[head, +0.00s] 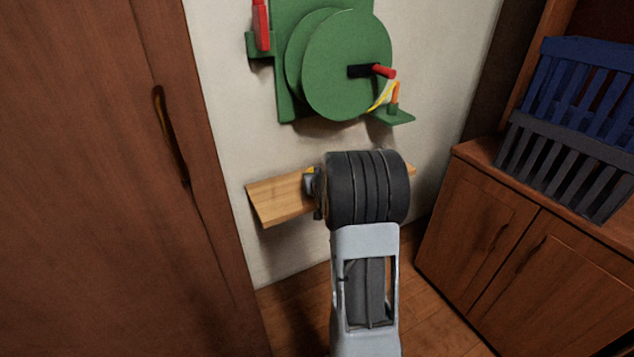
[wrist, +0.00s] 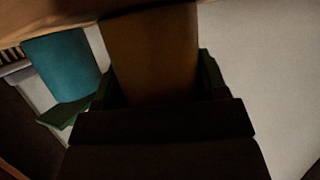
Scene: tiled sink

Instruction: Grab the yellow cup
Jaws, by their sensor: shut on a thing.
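The yellow cup (wrist: 152,50) looks dark amber in the dim wrist view. It stands between the two fingers of my gripper (wrist: 158,84), which is shut on it. The cup's lower part is hidden by the dark gripper body. In the head view only a small yellow patch of the cup (head: 309,171) shows at the left of my black wrist, over the wooden wall shelf (head: 278,198). My wrist hides the gripper there. I cannot tell whether the cup touches the shelf.
A teal object (wrist: 62,66) stands left of the cup in the wrist view. A green reel (head: 345,65) with a red-tipped handle hangs on the wall above the shelf. A brown door (head: 90,180) is at left. Crates (head: 565,160) sit on a wooden cabinet (head: 500,240) at right.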

